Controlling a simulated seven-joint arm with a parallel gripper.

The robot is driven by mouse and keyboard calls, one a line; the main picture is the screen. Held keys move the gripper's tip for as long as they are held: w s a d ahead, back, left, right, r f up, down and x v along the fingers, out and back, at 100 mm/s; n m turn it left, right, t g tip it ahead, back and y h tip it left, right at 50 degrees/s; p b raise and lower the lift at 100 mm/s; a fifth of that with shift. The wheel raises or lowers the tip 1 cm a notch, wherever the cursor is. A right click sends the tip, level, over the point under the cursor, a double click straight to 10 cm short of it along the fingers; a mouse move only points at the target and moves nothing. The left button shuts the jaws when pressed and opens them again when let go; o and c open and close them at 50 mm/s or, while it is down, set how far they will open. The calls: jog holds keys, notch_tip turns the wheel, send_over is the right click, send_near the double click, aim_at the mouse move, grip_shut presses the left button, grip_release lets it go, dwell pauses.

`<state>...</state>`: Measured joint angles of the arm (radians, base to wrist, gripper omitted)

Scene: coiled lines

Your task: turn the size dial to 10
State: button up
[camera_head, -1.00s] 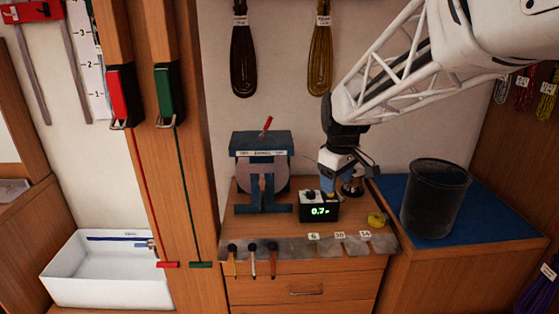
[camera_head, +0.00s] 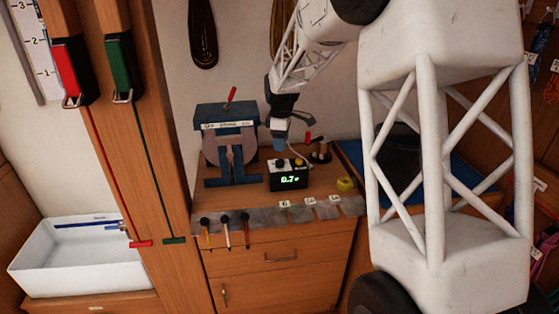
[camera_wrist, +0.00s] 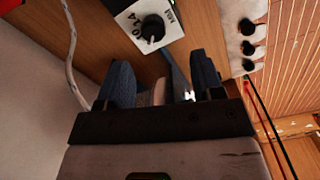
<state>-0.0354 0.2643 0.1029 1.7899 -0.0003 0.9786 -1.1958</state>
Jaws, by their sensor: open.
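The size dial is a black knob (camera_wrist: 152,28) on a white plate with printed numbers; 10 and 14 are readable. A white mark shows low on the knob; I cannot tell which number it points at. In the head view the dial (camera_head: 280,163) sits on top of a small dark box (camera_head: 288,180) with a green display reading about 0.7. My gripper (camera_head: 279,150) is just above and behind the dial, pointing down. In the wrist view my gripper (camera_wrist: 163,85) has its blue fingers apart with the dial beyond them, not between them.
A yellow roll (camera_head: 345,184) lies to the right. A metal strip (camera_head: 265,217) with labels and hanging tools runs along the front edge. A white cable (camera_wrist: 72,55) passes near the left finger.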

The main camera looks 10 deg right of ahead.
aim_at(280, 161)
jog(key=shift+w+a+f, duration=0.1)
jog(key=shift+w+f, duration=0.35)
jog(key=shift+w, duration=0.2)
jog(key=shift+f, duration=0.15)
jog(key=shift+f, duration=3.75)
jog(key=c, duration=0.9)
